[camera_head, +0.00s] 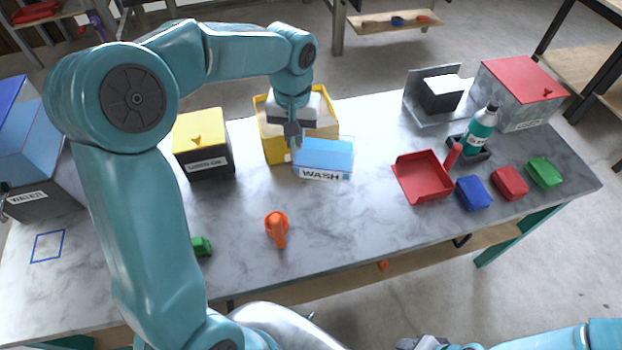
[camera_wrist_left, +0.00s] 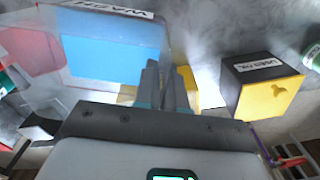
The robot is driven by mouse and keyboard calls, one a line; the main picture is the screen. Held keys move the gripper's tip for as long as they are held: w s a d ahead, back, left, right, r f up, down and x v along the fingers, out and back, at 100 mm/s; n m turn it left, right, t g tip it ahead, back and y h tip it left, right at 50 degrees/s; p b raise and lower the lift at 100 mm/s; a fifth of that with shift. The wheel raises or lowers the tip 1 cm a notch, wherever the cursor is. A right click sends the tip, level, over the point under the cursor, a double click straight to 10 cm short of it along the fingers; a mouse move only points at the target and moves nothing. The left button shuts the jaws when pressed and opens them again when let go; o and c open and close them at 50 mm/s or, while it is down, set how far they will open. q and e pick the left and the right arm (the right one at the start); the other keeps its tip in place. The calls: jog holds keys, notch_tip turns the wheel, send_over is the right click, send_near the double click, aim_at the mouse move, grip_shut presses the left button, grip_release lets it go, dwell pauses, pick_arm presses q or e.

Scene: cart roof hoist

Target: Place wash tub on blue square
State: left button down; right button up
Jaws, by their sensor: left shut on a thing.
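The wash tub (camera_head: 323,160), a pale box with a blue top and a WASH label, is near the middle of the table, in front of a yellow bin. My left gripper (camera_head: 293,140) is shut on the tub's left edge from above. In the left wrist view the tub (camera_wrist_left: 110,55) is beside my closed fingers (camera_wrist_left: 168,80). I cannot tell whether it is clear of the table. The blue square (camera_head: 47,246) is an empty outline at the table's left end. My right gripper (camera_head: 425,342) shows only partly at the bottom edge; its jaws are unclear.
A yellow-topped used-oil box (camera_head: 203,145) and the yellow bin (camera_head: 270,130) stand behind. An orange item (camera_head: 277,228) and a green block (camera_head: 201,247) lie between tub and square. A water container (camera_head: 40,190) stands behind the square. A red tray (camera_head: 423,177) is to the right.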

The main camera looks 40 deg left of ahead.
pick_arm(q)
jog(key=s+a+r+n+b, duration=0.3)
jog(key=s+a+n, duration=0.25)
jog(key=a, duration=0.45)
jog(key=shift+m, duration=0.45)
notch_tip(320, 180, down, 20)
jog(key=shift+s+d+r, duration=0.1)
jog(key=shift+s+d, duration=0.05)
jog(key=shift+s+r, duration=0.1)
jog(key=shift+s, duration=0.05)
jog(key=c, duration=1.6)
grip_release()
jog(key=shift+f, duration=0.2)
jog(key=o, duration=0.4)
jog(key=shift+r, duration=0.1)
